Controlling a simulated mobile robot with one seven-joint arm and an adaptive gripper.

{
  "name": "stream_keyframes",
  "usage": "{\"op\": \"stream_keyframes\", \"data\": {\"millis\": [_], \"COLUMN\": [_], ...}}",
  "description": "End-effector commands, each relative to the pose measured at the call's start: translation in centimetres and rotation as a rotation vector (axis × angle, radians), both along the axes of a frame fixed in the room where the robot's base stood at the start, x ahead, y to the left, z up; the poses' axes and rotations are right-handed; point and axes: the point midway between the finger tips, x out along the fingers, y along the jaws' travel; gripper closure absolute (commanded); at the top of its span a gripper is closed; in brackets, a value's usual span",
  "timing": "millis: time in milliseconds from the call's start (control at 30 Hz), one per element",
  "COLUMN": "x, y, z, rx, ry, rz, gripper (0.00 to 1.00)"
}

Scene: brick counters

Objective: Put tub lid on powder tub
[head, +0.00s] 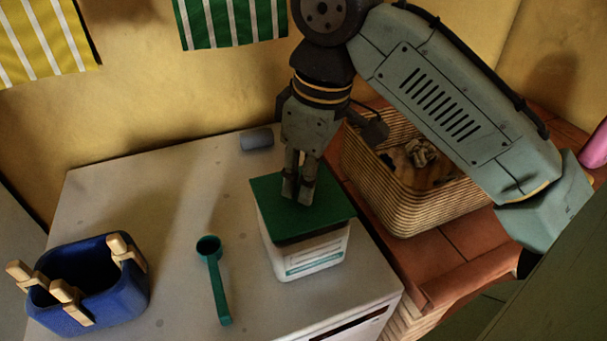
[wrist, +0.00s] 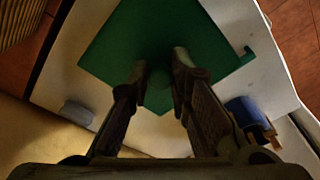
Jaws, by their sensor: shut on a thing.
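The green square tub lid (head: 328,205) is over the white powder tub (head: 305,256) on the pale counter, covering its opening. A dark band shows beneath the lid's front edge; I cannot tell whether it is a gap or shadow. My gripper (head: 297,193) points down at the lid's middle, shut on its small round knob. In the wrist view, the fingertips of my gripper (wrist: 160,75) stand on either side of the knob, and the green lid (wrist: 130,45) hides the tub's opening.
A teal scoop (head: 216,282) lies left of the tub. A blue bin (head: 118,295) with wooden pegs on its rim stands further left. A grey cylinder (head: 257,139) lies behind. A wicker basket (head: 405,205) stands to the right on the brick counter.

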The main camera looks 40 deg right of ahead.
Motion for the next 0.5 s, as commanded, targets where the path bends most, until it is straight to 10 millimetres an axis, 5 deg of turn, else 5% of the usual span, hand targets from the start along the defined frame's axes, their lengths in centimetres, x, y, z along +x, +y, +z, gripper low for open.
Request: {"op": "stream_keyframes", "data": {"millis": [500], "x": [0.0], "y": [0.0], "z": [-1.4], "rx": [0.000], "ry": [0.000], "rz": [-0.001], "gripper": [1.00]}}
